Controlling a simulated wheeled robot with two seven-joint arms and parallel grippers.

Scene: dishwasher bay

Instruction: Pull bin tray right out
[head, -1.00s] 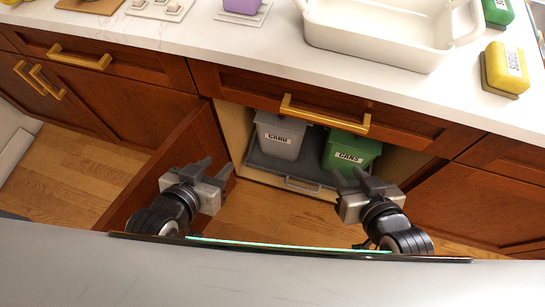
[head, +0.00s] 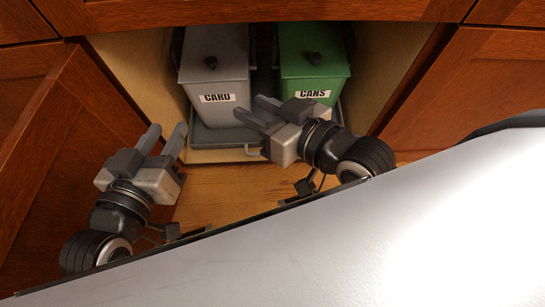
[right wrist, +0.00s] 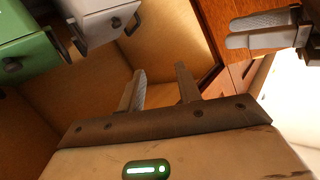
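The dark grey bin tray (head: 213,140) sits low inside the open cabinet. Its pale bar handle (head: 252,151) is on the front, partly hidden by my right gripper. A grey CARD bin (head: 215,75) and a green CANS bin (head: 312,77) stand upright on the tray. My right gripper (head: 249,107) is open and empty, with its fingers over the tray front between the bins in the picture. Its spread fingers also show in the right wrist view (right wrist: 160,82). My left gripper (head: 168,130) is open and empty, left of the tray beside the open door.
The open wooden door (head: 75,130) stands at the left of the opening, close to my left arm. The cabinet side wall (head: 390,60) bounds the right. Bare wooden floor (head: 225,185) lies in front of the tray.

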